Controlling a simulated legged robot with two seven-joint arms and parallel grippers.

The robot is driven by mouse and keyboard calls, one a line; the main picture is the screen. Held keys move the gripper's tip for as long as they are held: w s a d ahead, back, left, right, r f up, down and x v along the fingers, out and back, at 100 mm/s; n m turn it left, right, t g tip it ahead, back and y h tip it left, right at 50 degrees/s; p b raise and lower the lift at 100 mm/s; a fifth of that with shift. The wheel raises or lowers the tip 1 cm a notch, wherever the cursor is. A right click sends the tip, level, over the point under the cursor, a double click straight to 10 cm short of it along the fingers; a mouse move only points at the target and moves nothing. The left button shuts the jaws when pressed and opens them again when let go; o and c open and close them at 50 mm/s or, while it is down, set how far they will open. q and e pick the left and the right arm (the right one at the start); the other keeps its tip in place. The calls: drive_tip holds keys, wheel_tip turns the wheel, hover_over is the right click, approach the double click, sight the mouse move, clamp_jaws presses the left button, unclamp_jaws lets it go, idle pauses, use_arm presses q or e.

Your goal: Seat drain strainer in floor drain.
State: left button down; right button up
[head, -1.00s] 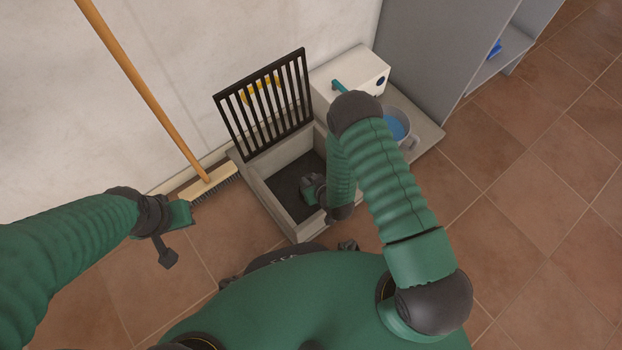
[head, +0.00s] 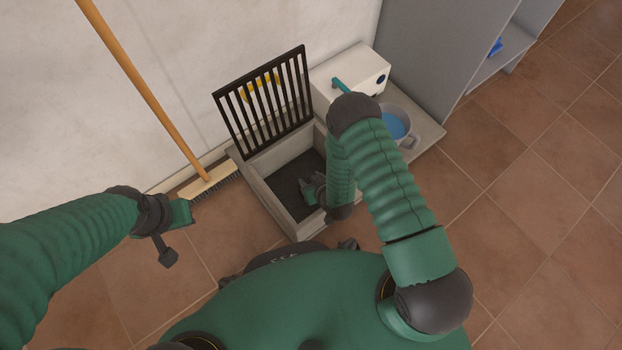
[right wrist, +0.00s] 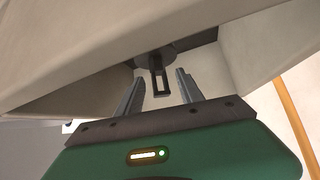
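The dark strainer shows in the right wrist view as a round piece with a slotted upright handle (right wrist: 160,82). My right gripper (right wrist: 160,88) is open, with one finger on each side of this handle and gaps between. In the head view my right gripper (head: 309,191) reaches down into the sunken floor drain pit (head: 264,198). The strainer cannot be made out there, and my arm covers part of the pit. My left gripper (head: 172,240) hangs empty above the tiles at left; its finger gap is unclear.
A black barred grate (head: 268,108) stands raised at the pit's back edge. A broom (head: 207,181) leans on the wall at left. A white box (head: 350,77) and a bucket of blue liquid (head: 396,124) stand on the ledge at right. A grey cabinet (head: 430,50) is behind.

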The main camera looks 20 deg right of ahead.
drive_tip(key=p+v, duration=0.9)
drive_tip(key=v, duration=0.7)
drive_tip(key=shift+r, duration=0.2)
drive_tip(key=shift+s+d+r, duration=0.1)
drive_tip(key=shift+s+r, duration=0.05)
drive_tip(key=shift+s, duration=0.05)
